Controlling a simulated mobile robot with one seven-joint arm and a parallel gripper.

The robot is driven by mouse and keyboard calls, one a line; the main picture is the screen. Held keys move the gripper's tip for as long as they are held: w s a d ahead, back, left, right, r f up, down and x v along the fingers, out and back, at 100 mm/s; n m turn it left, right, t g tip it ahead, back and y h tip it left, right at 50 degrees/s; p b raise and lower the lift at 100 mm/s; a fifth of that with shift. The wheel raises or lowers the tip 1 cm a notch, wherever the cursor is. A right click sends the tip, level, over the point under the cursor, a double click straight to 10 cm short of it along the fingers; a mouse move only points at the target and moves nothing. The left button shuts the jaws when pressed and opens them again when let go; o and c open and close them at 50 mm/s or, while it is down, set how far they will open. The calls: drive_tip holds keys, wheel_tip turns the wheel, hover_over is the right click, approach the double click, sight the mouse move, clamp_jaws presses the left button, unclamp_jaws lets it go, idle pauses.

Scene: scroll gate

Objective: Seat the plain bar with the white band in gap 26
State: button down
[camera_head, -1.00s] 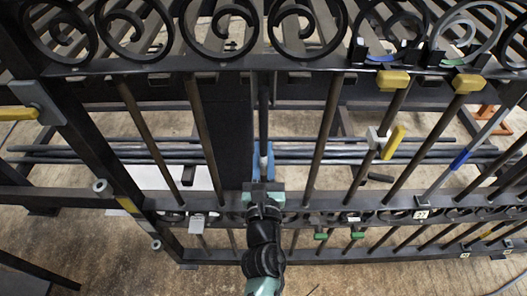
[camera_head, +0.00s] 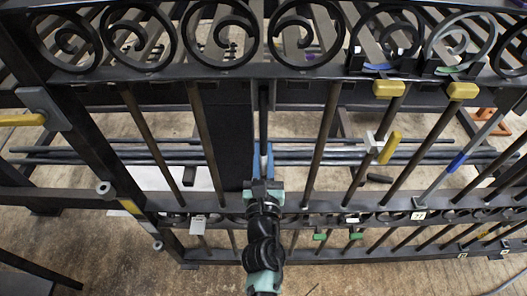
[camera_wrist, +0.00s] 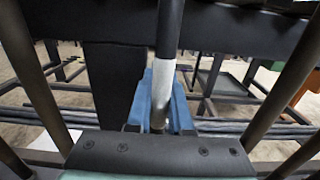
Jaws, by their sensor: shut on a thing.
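The plain dark bar (camera_head: 263,112) stands close to upright in the gate opening between two fixed bars. Its white band (camera_wrist: 161,90) shows in the wrist view, low on the bar. My gripper (camera_head: 263,160) has blue fingers, which also show in the wrist view (camera_wrist: 160,105), closed on the bar around and below the band. In the head view the bar's upper end meets the upper rail (camera_head: 225,71), but I cannot tell whether it is in a socket. Its lower end is hidden by my gripper and wrist. No readable label marks this gap as 26.
Fixed bars stand left (camera_head: 207,140) and right (camera_head: 323,140) of my gripper. The lower rail (camera_head: 300,217) crosses in front. A dark panel (camera_head: 231,130) stands behind. Yellow clamps (camera_head: 389,89) and a blue-banded bar (camera_head: 456,161) are farther right.

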drive_tip(key=c, duration=0.7)
unclamp_jaws()
drive_tip(key=shift+c, duration=0.2)
drive_tip(key=s, duration=1.3)
drive_tip(key=shift+f, duration=0.1)
